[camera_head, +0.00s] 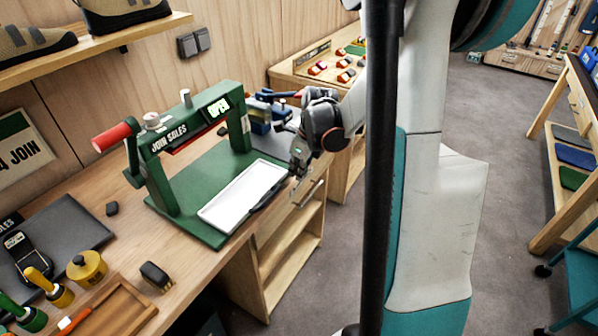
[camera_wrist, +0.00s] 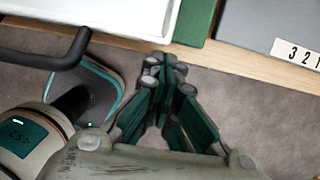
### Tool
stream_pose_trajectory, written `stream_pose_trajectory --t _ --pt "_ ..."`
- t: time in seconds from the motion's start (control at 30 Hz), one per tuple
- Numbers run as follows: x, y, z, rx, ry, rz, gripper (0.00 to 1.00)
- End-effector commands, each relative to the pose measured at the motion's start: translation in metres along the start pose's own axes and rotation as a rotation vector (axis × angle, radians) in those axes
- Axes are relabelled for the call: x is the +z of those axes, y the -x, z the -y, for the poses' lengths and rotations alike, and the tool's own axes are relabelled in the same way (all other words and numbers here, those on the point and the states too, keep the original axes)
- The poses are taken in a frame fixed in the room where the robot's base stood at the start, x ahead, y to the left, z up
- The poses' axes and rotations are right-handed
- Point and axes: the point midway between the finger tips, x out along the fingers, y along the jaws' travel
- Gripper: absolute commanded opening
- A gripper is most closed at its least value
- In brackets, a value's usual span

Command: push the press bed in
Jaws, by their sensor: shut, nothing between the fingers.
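The green press (camera_head: 190,140) marked "JOIN SOLES" stands on the wooden bench, with a red-gripped lever at its left and a lit display at its top right. Its white press bed (camera_head: 243,195) sticks out of the frame towards the bench's front edge. A black handle (camera_head: 268,195) runs along the bed's front. In the wrist view the bed (camera_wrist: 110,14) and the handle (camera_wrist: 50,58) show at upper left. My gripper (camera_head: 296,174) is at the bed's right front corner, fingers together and empty. The fingertips (camera_wrist: 163,62) appear just off the bed's edge; I cannot tell whether they touch.
A blue vise-like tool (camera_head: 262,115) stands behind the press. Yellow-topped tools, a brush (camera_head: 155,276) and a wooden tray (camera_head: 115,308) lie on the near bench. A grey panel (camera_wrist: 275,25) marked with numbers lies right of the press base. Floor in front is clear.

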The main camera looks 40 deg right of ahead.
Motion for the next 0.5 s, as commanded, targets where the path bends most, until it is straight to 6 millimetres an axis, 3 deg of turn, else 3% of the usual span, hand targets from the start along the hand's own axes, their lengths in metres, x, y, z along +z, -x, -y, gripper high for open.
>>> stream_pose_trajectory --t 0.17,0.5 --pt "0.02 -0.005 0.0 0.001 0.004 0.0 0.0" --pt "0.102 -0.025 0.0 0.001 0.003 0.0 0.0"
